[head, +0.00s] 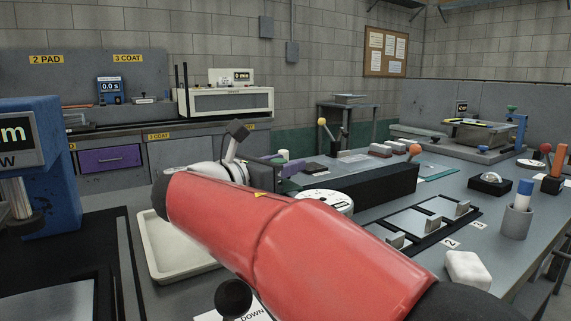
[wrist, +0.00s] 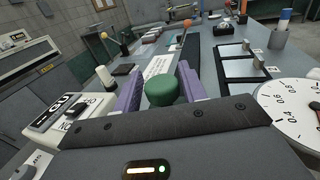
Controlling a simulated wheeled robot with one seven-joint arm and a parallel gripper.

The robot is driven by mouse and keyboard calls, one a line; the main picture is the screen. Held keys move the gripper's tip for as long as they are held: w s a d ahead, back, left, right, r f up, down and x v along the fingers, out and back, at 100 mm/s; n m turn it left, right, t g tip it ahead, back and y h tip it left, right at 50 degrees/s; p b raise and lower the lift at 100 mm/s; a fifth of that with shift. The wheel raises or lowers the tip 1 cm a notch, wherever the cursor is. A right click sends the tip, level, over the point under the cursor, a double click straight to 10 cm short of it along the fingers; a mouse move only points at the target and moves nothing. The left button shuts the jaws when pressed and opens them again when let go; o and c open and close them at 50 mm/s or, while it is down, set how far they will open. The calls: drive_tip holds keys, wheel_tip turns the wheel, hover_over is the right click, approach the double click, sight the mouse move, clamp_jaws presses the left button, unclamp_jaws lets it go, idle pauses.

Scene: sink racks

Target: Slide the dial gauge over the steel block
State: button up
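The dial gauge (wrist: 292,108) shows its round white face at the right of the wrist view. In the head view its face (head: 327,200) is partly behind my red arm. My gripper (wrist: 160,88) has purple fingers on both sides of a green knob (wrist: 165,90), close against it, and looks shut on it. How the knob joins the gauge is hidden. Small steel blocks (head: 434,222) stand on dark-edged plates right of the gauge; one steel block (wrist: 258,61) also shows in the wrist view.
A long black rail (head: 375,188) runs along the bench behind the plates. A pale tray (head: 170,258) lies left under my arm. A white lump (head: 467,268) and a pen cup (head: 516,222) stand at the right. A white box (wrist: 78,112) stands left of my gripper.

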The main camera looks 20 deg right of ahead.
drive_tip(key=shift+o, duration=0.9)
drive_tip(key=shift+d, duration=0.1)
drive_tip(key=v, duration=0.7)
drive_tip(key=shift+s+a+p, duration=0.15)
drive_tip(key=shift+a+p, duration=0.25)
drive_tip(key=shift+p, duration=0.05)
drive_tip(key=shift+a, duration=0.1)
